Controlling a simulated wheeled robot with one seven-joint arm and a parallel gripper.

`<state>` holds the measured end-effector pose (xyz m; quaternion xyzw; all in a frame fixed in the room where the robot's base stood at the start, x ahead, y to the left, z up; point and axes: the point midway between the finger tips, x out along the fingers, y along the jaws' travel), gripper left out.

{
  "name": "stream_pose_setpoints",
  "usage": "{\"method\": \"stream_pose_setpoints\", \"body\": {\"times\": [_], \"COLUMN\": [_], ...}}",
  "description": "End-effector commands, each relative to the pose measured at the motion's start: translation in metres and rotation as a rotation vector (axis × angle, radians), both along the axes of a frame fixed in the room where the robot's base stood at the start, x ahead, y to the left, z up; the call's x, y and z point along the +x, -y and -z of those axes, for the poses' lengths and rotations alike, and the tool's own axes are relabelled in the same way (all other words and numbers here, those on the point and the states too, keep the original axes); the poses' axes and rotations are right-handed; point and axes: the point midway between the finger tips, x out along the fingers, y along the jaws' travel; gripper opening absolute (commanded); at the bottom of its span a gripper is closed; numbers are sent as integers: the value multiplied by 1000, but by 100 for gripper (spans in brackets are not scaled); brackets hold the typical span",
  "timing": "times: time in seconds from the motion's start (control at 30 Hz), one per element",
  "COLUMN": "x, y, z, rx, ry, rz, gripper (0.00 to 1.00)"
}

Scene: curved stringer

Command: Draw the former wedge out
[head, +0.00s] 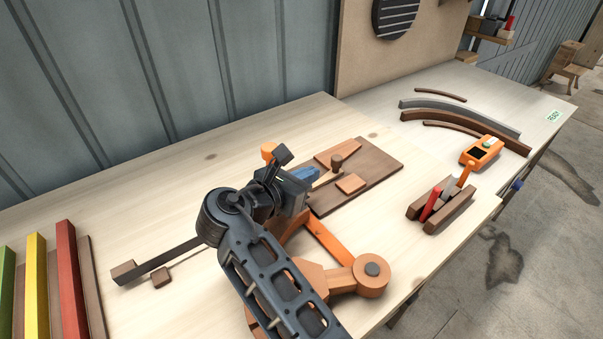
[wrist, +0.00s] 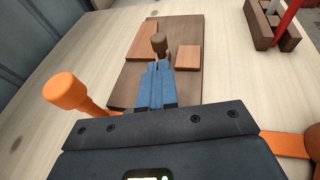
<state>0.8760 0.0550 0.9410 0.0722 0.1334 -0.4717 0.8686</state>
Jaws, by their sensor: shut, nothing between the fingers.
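A brown former board (head: 375,159) lies flat on the bench, with a longer reddish-brown block (head: 338,153) and a small square block (head: 351,184) on it. A dark brown round knob (head: 336,161) stands upright between these blocks, and it also shows in the wrist view (wrist: 159,43). The knob looks like the wedge's handle, but the wedge body beneath is mostly hidden by my fingers. My gripper (head: 317,172) has blue fingers, shut and empty, low over the board. In the wrist view, the fingertips (wrist: 158,66) point at the knob and appear just short of it.
An orange peg (wrist: 66,91) stands left of my gripper. An orange wooden arm with a round end (head: 371,271) lies in front. A tool rack (head: 440,207), an orange device (head: 481,150) and curved strips (head: 460,110) are to the right. Coloured bars (head: 68,270) stand left.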

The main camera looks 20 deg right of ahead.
Motion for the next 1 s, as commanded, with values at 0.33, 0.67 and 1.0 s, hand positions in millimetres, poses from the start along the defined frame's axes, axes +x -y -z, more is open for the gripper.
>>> {"method": "stream_pose_setpoints", "body": {"times": [0.33, 0.67, 1.0], "x": [29, 36, 45], "y": [44, 55, 55], "z": [16, 21, 22], "rx": [1, 0, 1], "ry": [-1, 0, 0], "rz": [1, -1, 0], "gripper": [0, 0, 0]}}
